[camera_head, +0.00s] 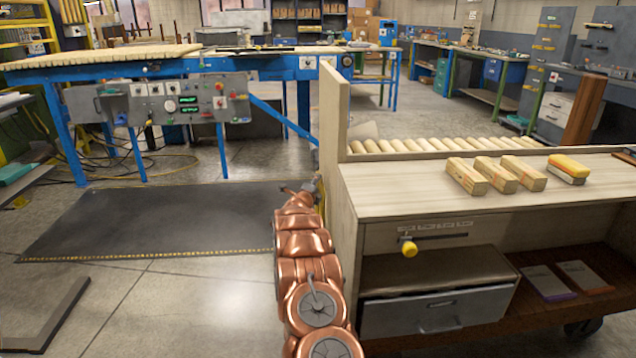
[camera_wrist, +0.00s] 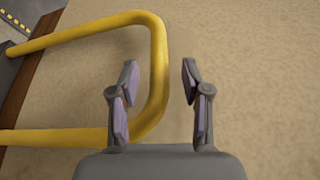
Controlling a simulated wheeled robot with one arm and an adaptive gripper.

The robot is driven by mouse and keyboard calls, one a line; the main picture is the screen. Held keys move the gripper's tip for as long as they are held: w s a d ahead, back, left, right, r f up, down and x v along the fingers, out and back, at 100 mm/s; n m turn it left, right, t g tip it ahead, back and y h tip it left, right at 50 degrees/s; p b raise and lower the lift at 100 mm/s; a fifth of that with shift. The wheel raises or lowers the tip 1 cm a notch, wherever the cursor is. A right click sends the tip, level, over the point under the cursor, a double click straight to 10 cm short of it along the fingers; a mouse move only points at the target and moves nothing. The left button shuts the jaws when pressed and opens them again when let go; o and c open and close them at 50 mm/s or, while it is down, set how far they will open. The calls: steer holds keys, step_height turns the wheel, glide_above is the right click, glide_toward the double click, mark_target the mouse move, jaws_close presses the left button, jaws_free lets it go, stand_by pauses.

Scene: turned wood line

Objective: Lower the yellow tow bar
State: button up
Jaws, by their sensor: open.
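The yellow tow bar (camera_wrist: 85,27) is a rounded U-shaped tube in the wrist view, its two legs running off to the left and its closed end at the middle. My gripper (camera_wrist: 159,78) is open, with one finger on each side of the tube's closed end. The tube passes between the fingers; I cannot tell whether either finger touches it. In the head view my copper arm reaches along the left side of the wooden cart (camera_head: 335,130), and my gripper is mostly hidden at its end panel. Only a thin yellow sliver shows there.
The cart top holds several wood blocks (camera_head: 467,177) and a yellow-topped block (camera_head: 568,169). A yellow knob (camera_head: 409,249) sits on its front above a drawer (camera_head: 440,308). A dark floor mat (camera_head: 150,222) lies left, before a blue-framed bench (camera_head: 160,70).

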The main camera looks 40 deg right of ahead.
steer(key=shift+x, duration=1.55)
steer(key=shift+w+d+p, duration=0.15)
steer(key=shift+d+p, duration=0.05)
steer(key=shift+p, duration=0.1)
steer(key=shift+f, duration=0.1)
jaws_close()
